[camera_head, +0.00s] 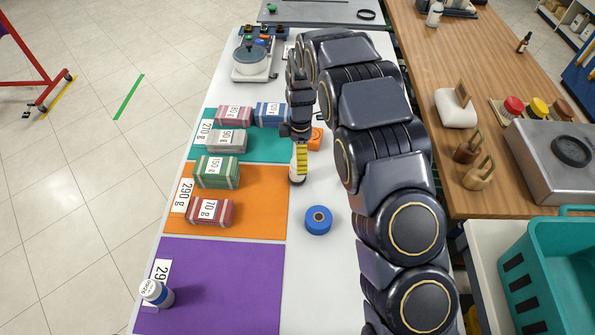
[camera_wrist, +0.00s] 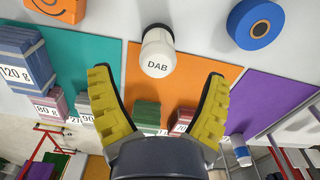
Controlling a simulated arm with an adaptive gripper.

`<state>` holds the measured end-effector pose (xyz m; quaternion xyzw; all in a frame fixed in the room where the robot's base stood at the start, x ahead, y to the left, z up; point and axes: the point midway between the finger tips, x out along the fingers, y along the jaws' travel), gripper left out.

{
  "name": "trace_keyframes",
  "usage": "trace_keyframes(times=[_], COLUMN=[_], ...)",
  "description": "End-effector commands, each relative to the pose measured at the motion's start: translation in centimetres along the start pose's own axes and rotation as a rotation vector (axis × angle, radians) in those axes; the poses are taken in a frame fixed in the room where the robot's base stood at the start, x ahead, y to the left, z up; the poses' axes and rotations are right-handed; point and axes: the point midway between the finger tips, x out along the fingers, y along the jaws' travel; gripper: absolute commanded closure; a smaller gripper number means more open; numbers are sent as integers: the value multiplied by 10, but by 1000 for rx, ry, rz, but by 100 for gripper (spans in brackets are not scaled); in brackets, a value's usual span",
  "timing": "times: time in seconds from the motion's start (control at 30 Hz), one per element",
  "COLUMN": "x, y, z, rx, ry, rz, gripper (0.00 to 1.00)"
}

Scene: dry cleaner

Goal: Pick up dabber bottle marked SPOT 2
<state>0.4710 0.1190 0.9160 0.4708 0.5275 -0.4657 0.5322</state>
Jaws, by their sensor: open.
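A white bottle marked DAB (camera_wrist: 157,54) stands in front of my gripper (camera_wrist: 160,80) in the wrist view, just beyond the yellow fingertips and between their lines. In the head view its white body (camera_head: 296,179) shows under the yellow finger of my gripper (camera_head: 301,157), on the white table beside the orange mat. My gripper is open and nothing shows between its fingers. A second bottle, white-topped and blue below (camera_head: 156,292), stands on the purple mat; its small print is unreadable. I see no SPOT 2 marking on either bottle.
A blue roll (camera_head: 318,220) and an orange block (camera_head: 315,138) lie on the white table near my gripper. Weight-labelled bundles, such as the green one (camera_head: 217,171), sit on the teal and orange mats. The purple mat (camera_head: 225,285) is mostly clear.

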Motion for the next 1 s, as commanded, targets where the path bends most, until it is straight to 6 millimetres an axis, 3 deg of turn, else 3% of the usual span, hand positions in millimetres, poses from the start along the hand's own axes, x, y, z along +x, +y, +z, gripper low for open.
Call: trace_keyframes(times=[0.2, 0.47, 0.57, 0.63, 0.67, 1.0], x=[34, 39, 39, 39, 39, 38], y=[2, 2, 2, 2, 2, 2], z=[-6, -5, -5, -5, -5, -5], rx=[1, 2, 2, 2, 2, 2], ry=[0, 0, 0, 0, 0, 0], rz=[-4, 0, 0, 0, 0, 0], gripper=[22, 22, 56, 86, 90, 90])
